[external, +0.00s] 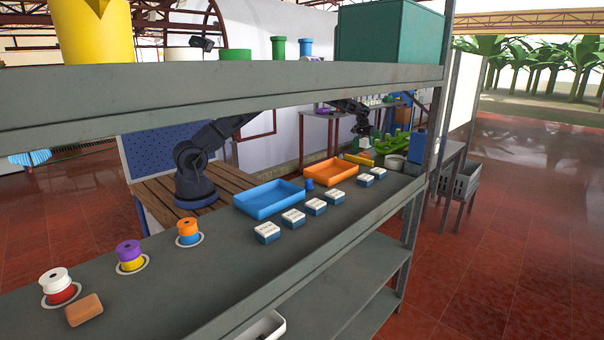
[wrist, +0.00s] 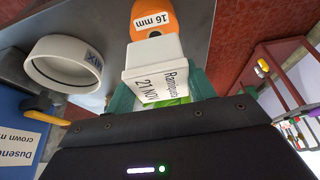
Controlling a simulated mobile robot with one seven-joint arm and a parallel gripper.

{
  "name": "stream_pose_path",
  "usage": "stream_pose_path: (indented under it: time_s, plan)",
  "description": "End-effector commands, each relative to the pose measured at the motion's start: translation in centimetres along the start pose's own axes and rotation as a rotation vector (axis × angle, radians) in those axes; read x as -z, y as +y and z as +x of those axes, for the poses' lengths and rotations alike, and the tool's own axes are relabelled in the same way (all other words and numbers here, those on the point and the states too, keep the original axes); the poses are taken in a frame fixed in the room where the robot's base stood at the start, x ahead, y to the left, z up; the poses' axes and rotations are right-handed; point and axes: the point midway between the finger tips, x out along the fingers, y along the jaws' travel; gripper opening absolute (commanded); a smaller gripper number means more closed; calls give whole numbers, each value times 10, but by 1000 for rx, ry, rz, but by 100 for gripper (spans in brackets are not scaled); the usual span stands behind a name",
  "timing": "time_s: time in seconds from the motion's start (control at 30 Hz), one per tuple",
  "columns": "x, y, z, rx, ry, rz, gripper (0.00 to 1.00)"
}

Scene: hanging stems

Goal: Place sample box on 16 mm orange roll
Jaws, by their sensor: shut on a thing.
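My gripper (wrist: 160,98) is shut on a white sample box (wrist: 155,72) with a label reading "Ranunculus" and "21 NOV". Its green fingers sit on both sides of the box. The orange roll (wrist: 155,16), labelled "16 mm", is just beyond the box in the wrist view, and the box covers its near edge. I cannot tell whether box and roll touch. In the external view my gripper (external: 362,130) is small, over the far right end of the shelf; the held box and roll are hard to make out there.
A white pot (wrist: 50,75) marked "MIX" and a blue box (wrist: 22,135) stand beside the roll. Several other sample boxes (external: 315,206) line the shelf. A blue tray (external: 268,199) and an orange tray (external: 332,175) lie behind them. Stacked spools (external: 130,255) stand at left.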

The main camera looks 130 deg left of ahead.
Motion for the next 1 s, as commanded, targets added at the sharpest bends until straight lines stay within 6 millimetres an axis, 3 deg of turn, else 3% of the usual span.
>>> stream_pose_path:
  time_s: [0.33,0.73,0.77,0.83,0.87,1.0]
  plan:
    - [-15,-1,36,0,-1,-1,30]
    - [-17,0,41,0,0,0,30]
    - [-17,0,41,0,0,0,58]
    - [-17,0,41,0,0,0,72]
    - [-17,0,41,0,0,0,76]
    - [-17,0,41,0,0,-1,76]
